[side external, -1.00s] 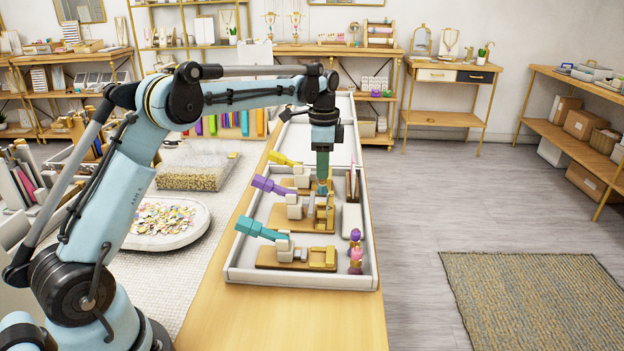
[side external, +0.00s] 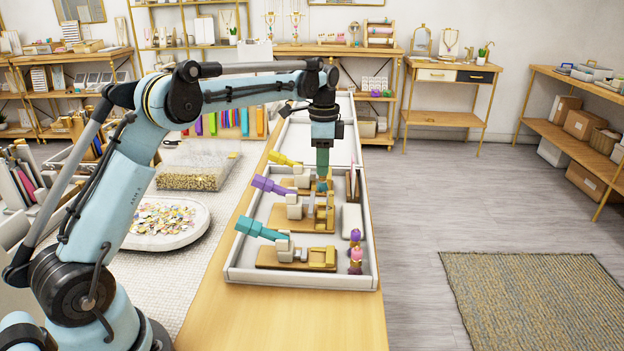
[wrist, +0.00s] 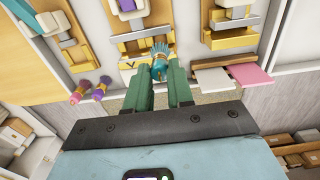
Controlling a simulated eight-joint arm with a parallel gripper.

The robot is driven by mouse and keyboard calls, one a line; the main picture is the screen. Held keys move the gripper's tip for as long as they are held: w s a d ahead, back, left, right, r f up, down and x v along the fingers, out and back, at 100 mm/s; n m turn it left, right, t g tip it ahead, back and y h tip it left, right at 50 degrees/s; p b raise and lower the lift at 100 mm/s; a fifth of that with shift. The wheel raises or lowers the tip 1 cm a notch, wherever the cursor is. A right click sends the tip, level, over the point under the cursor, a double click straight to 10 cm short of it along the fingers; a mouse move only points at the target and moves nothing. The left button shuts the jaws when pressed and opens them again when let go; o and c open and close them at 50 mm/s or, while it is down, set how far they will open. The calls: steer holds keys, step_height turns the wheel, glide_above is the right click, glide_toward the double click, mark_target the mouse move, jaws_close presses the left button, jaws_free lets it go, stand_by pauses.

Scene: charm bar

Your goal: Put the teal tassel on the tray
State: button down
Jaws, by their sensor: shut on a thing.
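The teal tassel (wrist: 160,62) is between the fingertips of my gripper (wrist: 160,80) in the wrist view, its fringe fanning out ahead of them. The gripper is shut on it. In the side view my gripper (side external: 322,172) points straight down over the middle fixtures of the long white tray (side external: 300,283). The tassel is small there and hard to make out. A purple tassel (side external: 355,236) and a pink tassel (side external: 356,256) stand at the tray's near right; both show in the wrist view, purple (wrist: 100,86) and pink (wrist: 79,92).
Clamp fixtures with teal (side external: 258,229), purple (side external: 268,186) and yellow (side external: 283,158) handles line the tray's left side. A white block (side external: 352,218) lies at its right. The far tray section (side external: 315,143) looks bare. Wooden bench surface (side external: 290,320) is clear in front.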

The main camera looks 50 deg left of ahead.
steer(key=w+d+r, duration=0.2)
steer(key=w+d, duration=0.1)
steer(key=d, duration=0.5)
steer(key=shift+r, duration=0.2)
steer(key=shift+f, duration=0.1)
steer(key=shift+f, duration=2.4)
steer(key=shift+f, duration=1.45)
stand_by(1.2)
steer(key=c, duration=0.9)
jaws_free()
